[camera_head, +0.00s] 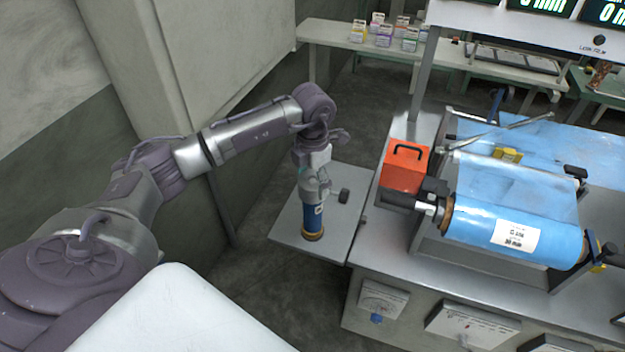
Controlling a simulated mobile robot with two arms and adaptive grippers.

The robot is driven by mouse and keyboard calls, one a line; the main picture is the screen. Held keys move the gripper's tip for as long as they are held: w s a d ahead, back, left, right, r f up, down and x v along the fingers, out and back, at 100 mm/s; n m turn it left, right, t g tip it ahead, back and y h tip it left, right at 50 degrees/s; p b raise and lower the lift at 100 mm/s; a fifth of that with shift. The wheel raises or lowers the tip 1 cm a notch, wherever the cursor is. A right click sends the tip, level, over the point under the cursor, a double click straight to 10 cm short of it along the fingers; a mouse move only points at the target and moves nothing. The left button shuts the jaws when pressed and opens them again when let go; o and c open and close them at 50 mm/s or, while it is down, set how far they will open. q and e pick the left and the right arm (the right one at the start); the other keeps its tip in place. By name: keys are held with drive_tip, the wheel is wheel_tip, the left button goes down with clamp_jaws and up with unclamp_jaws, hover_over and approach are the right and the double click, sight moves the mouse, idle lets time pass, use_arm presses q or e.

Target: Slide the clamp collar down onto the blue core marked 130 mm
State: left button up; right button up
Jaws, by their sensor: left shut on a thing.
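The blue core (313,219) stands upright on a small grey side table, with a brown ring at its foot and a white label near its top. The marking is too small to read. My left gripper (316,190) points down right over the core's top and is shut on a small grey metallic thing, which looks like the clamp collar. The fingers hide most of it, and I cannot tell whether it is around the core or just above it. My right gripper is out of view.
A small dark block (344,196) lies on the side table (283,232), right of the core. A red box (405,166) stands on the adjoining bench. A blue film roll (480,226) lies in the machine at right. The wall is close behind my left arm.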

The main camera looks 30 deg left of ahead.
use_arm(q)
drive_tip(key=shift+f, duration=0.4)
drive_tip(key=o, duration=1.7)
wheel_tip(320, 180, up, 12)
drive_tip(key=shift+r, duration=0.1)
